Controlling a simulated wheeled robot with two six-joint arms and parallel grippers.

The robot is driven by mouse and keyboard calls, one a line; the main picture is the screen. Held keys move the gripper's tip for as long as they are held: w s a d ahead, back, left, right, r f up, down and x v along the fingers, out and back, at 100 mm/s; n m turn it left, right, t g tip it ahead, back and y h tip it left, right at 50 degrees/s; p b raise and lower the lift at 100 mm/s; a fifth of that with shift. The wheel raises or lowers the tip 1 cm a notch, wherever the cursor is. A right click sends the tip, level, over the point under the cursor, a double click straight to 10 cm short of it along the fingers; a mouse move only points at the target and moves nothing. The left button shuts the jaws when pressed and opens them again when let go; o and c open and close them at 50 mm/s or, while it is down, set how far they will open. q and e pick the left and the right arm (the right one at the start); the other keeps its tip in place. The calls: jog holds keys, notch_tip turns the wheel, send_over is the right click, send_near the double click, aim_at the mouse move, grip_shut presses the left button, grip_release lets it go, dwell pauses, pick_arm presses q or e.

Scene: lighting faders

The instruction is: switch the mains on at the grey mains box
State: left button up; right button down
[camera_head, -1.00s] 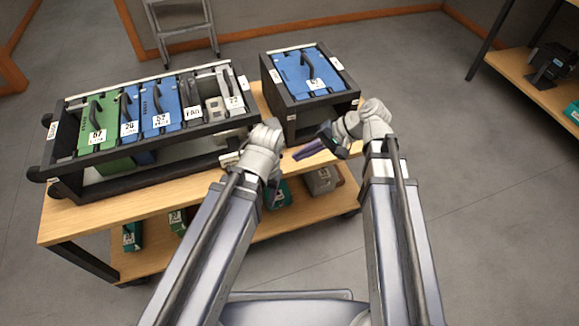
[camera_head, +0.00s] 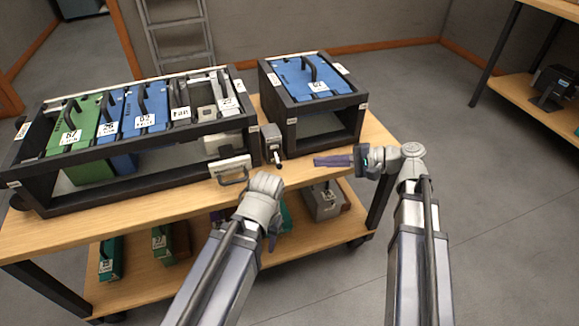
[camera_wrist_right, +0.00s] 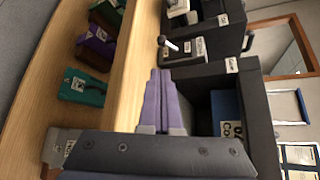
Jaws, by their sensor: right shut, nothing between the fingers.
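The grey mains box (camera_head: 271,139) stands on the table in the gap between the two black racks.
The long black rack (camera_head: 110,152) holds green, blue and grey modules. The smaller black rack (camera_head: 291,120) holds a blue module (camera_head: 305,77). A pale handled piece (camera_head: 231,169) sits at the long rack's front. The wooden table (camera_head: 130,212) has several boxes on its lower shelf.

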aim_at(290, 170)
jog(key=b+x, duration=0.2)
jog(key=x, duration=0.7)
jog(key=shift+d+b, duration=0.1)
jog(key=shift+b, duration=0.25)
jog(key=shift+w+a+f, duration=0.1)
jog(key=shift+a+f, duration=0.1)
jog(key=shift+a, duration=0.4)
jog(key=shift+r, duration=0.1)
jog(key=shift+r+p, duration=0.1)
jog(key=shift+p, duration=0.35)
jog(key=shift+m, duration=0.3)
